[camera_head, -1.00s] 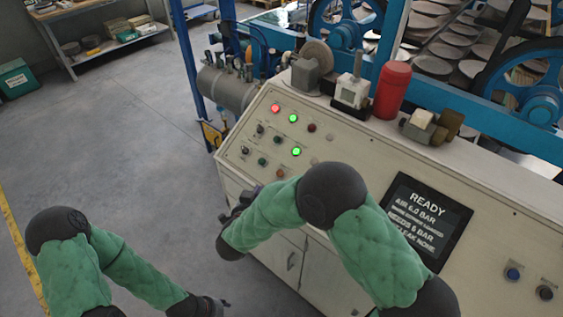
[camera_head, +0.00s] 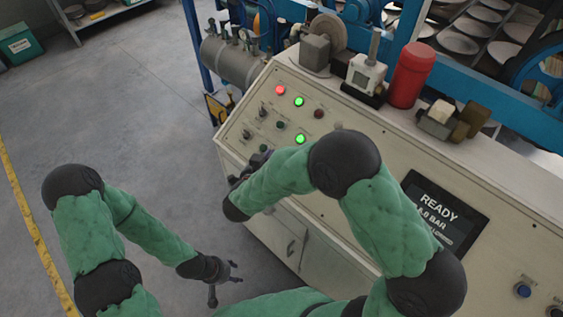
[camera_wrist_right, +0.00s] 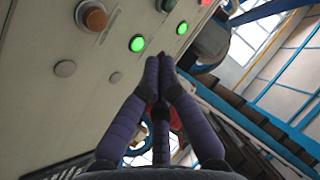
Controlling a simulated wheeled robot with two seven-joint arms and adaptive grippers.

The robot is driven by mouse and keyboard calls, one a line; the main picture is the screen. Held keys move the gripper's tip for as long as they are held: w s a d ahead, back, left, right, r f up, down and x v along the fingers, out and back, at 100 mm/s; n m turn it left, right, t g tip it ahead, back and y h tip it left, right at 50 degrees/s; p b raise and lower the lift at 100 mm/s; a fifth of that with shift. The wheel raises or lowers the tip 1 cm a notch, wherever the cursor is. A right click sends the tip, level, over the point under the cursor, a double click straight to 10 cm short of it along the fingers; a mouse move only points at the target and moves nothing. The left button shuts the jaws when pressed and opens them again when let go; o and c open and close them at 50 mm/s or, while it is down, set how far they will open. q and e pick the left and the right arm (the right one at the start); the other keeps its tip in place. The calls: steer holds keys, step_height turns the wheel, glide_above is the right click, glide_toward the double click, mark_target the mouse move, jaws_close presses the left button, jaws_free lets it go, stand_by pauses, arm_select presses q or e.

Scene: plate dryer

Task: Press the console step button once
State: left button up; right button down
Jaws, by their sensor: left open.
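The cream console (camera_head: 385,155) runs diagonally through the head view. It carries a dark screen reading READY (camera_head: 440,215), a cluster of small buttons with lit green (camera_head: 300,139) and red (camera_head: 281,90) lamps, and a blue button (camera_head: 522,290) at lower right. I cannot read which button is the step button. My right gripper (camera_head: 250,163) is beside the console's left end, near the button cluster. In the right wrist view its fingers (camera_wrist_right: 160,60) meet at the tips, empty, before a green lamp (camera_wrist_right: 137,44). My left gripper (camera_head: 228,280) is open and empty over the floor.
A red cylinder (camera_head: 411,75) and small devices stand along the console's back edge. A grey tank (camera_head: 230,70) and blue machine frame (camera_head: 465,62) are behind. Bare floor (camera_head: 120,110) lies to the left.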

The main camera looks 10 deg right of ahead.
steer(key=f+b, duration=0.1)
steer(key=w+d+f+b, duration=0.1)
steer(key=f+b, duration=0.1)
steer(key=d+f+b, duration=0.1)
steer(key=f, duration=0.1)
steer(key=shift+w+d, duration=0.15)
steer(key=shift+w, duration=0.05)
steer(key=shift+w+d+f+b, duration=0.2)
steer(key=shift+d+f+b, duration=0.05)
steer(key=shift+f+b, duration=0.25)
steer(key=shift+w+d+f+b, duration=0.25)
steer(key=shift+f+b, duration=0.1)
steer(key=shift+f, duration=0.1)
steer(key=shift+f, duration=0.15)
stand_by(0.5)
steer(key=shift+d+f, duration=0.2)
steer(key=shift+f, duration=0.05)
